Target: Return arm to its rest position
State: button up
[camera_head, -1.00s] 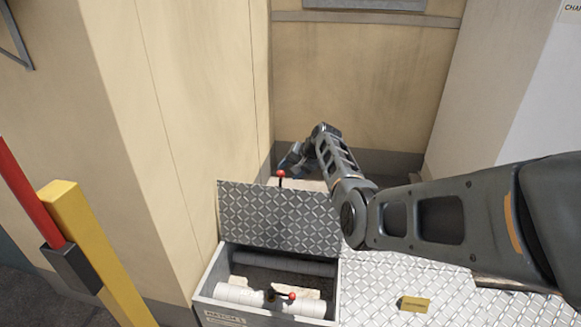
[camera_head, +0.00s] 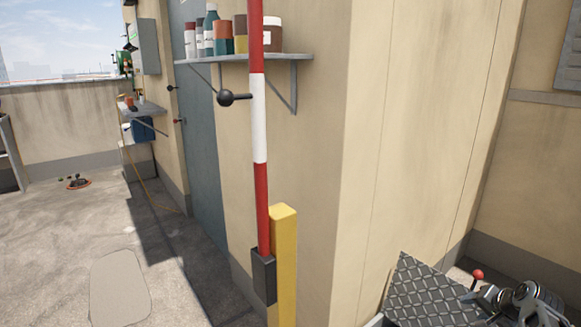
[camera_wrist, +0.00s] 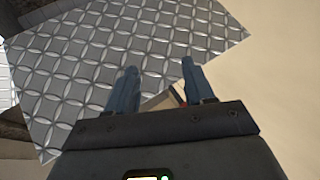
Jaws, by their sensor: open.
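My gripper (camera_wrist: 158,66) shows in the wrist view with its two blue-grey fingers apart and nothing between them. The raised diamond-plate lid (camera_wrist: 120,60) fills much of that view beyond the fingers. I cannot tell whether a finger touches it. In the head view the lid (camera_head: 422,296) stands tilted up at the lower right. My arm shows beside it at the bottom right corner, cut off by the frame edge. A red ball knob (camera_head: 477,274) sits close to the lid and my arm.
A red and white pole (camera_head: 260,120) stands by a yellow post (camera_head: 284,260) at the wall corner. A shelf (camera_head: 240,58) with bottles and jars hangs on the wall beside a grey door (camera_head: 205,140). Open concrete floor (camera_head: 60,225) lies at the left.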

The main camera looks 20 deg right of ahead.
jog(key=s+a+f+n+t+h+p, duration=0.1)
jog(key=s+a+f+n, duration=0.15)
jog(key=s+a, duration=0.65)
jog(key=s+a+f+n+h+p, duration=0.1)
jog(key=s+a+f+n, duration=0.3)
jog(key=a, duration=0.8)
jog(key=s+a+r+n+t+p, duration=0.2)
jog(key=s+a+r+t, duration=0.1)
jog(key=s+a+r, duration=0.8)
jog(key=s+a+r+n+t+y, duration=0.1)
jog(key=s+a+r, duration=0.3)
jog(key=r, duration=0.3)
jog(key=s+a+r+n+t+y+p, duration=0.1)
jog(key=s+a+r+n, duration=0.1)
jog(key=s+a+r, duration=0.2)
jog(key=s+a+r+n+t+y+p, duration=0.1)
jog(key=s+a+r, duration=0.3)
jog(key=s+r, duration=0.4)
notch_tip(320, 180, up, 4)
jog(key=shift+r+n+y, duration=0.25)
jog(key=shift+n+y, duration=0.35)
jog(key=shift+n, duration=0.05)
jog(key=shift+s, duration=0.1)
